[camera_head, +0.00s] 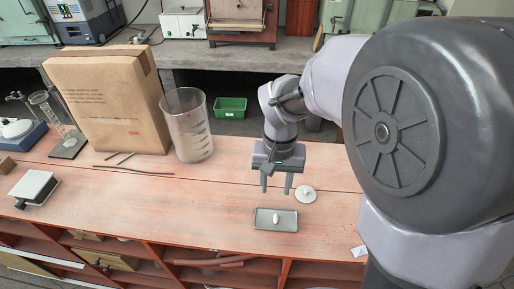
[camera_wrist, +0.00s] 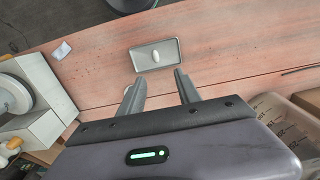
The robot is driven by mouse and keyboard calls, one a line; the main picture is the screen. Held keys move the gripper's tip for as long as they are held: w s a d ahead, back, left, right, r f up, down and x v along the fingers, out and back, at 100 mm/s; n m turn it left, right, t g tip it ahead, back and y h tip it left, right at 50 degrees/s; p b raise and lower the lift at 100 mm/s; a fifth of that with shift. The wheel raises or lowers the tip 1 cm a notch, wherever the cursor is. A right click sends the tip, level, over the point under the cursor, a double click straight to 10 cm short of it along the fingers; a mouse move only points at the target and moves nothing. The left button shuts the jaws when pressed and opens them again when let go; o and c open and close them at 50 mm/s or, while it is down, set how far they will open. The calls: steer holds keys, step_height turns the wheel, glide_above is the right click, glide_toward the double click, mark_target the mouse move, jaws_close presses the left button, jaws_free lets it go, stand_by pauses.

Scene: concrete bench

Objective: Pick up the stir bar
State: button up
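The stir bar (camera_head: 276,218) is a small white capsule lying in a shallow grey tray (camera_head: 288,226) near the front of the wooden bench top. In the wrist view the stir bar (camera_wrist: 154,57) lies in the middle of the tray (camera_wrist: 139,67), beyond my fingertips. My gripper (camera_head: 276,191) is above the bench, a little behind the tray, with its fingers pointing down. It also shows in the wrist view (camera_wrist: 154,76), where the two grey fingers are apart with nothing between them.
A white round lid-like disc (camera_head: 305,194) lies right of my gripper. A large clear beaker (camera_head: 188,125) and a brown paper package (camera_head: 106,100) stand at the back left. A small white block device (camera_head: 34,187) is at the far left. The bench left of the tray is clear.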

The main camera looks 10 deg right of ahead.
steer(key=b, duration=0.3)
glide_above(276, 217)
steer(key=f, duration=0.8)
steer(key=shift+w+a+f, duration=0.2)
steer(key=shift+w+a, duration=0.05)
steer(key=shift+a, duration=0.05)
steer(key=f+b, duration=0.2)
steer(key=f, duration=0.1)
steer(key=f+b, duration=0.1)
steer(key=f, duration=0.1)
steer(key=shift+s+d+f, duration=0.2)
steer(key=shift+s+d, duration=0.1)
steer(key=shift+r, duration=0.15)
steer(key=shift+c, duration=0.7)
jaws_close()
